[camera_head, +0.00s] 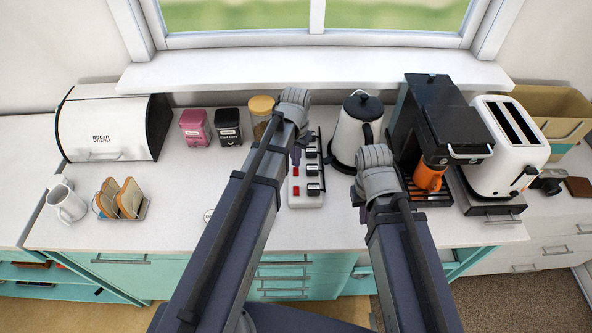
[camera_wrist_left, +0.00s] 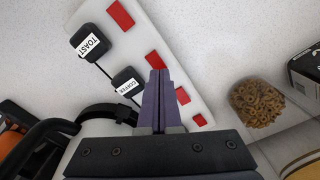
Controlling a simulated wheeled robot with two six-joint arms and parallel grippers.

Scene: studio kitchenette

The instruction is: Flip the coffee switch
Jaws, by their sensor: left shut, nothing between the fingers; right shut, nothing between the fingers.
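A white power strip (camera_head: 294,201) with red switches and black plugs lies on the counter. In the left wrist view the black plug labelled COFFEE (camera_wrist_left: 127,82) has a red switch (camera_wrist_left: 154,60) beside it. My left gripper (camera_wrist_left: 158,72) is shut and empty, its tips at the near edge of that switch; I cannot tell whether they touch it. In the head view my left gripper (camera_head: 296,156) is over the strip, partly hidden by its wrist. My right gripper (camera_head: 375,158) is over the counter between kettle and coffee machine, its fingers hidden by its wrist.
A white kettle (camera_head: 348,135) stands right of the strip. The black coffee machine (camera_head: 415,115) with an orange mug (camera_head: 428,177) and the white toaster (camera_head: 512,150) stand further right. Canisters (camera_head: 228,127) stand behind left. The left counter between toast rack (camera_head: 135,208) and strip is mostly free.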

